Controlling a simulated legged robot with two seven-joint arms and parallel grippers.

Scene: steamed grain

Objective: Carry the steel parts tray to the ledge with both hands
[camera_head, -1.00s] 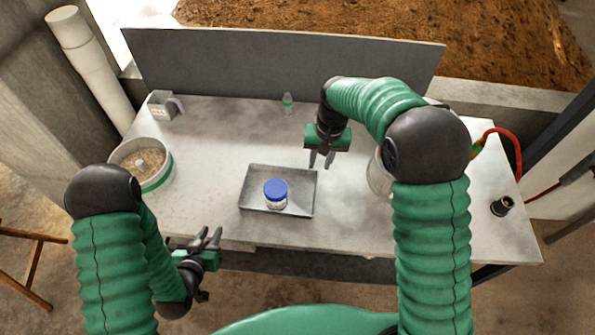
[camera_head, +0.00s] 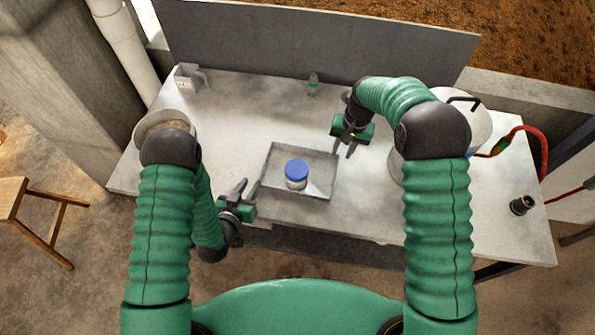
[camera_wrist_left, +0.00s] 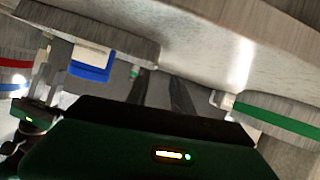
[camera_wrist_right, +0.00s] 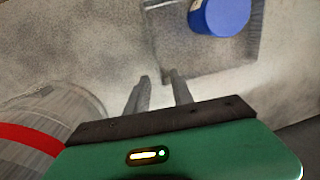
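The steel tray (camera_head: 322,187) lies flat near the table's front edge, with a blue-lidded jar (camera_head: 296,172) standing in it. The tray also shows in the right wrist view (camera_wrist_right: 185,60). My left gripper (camera_head: 248,189) is open and empty, just left of the tray near the table's front edge, apart from it. My right gripper (camera_head: 345,152) is open and empty above the table by the tray's back right corner. A pale concrete ledge (camera_head: 530,92) runs behind the table at the right; I cannot tell if this is the task's ledge.
A grey panel (camera_head: 320,40) stands along the table's back. A grain bucket (camera_head: 150,125) is at the left, partly hidden by my arm. A metal container (camera_head: 396,170) stands right of the tray. A small bottle (camera_head: 313,84) and grey jug (camera_head: 188,78) stand behind.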

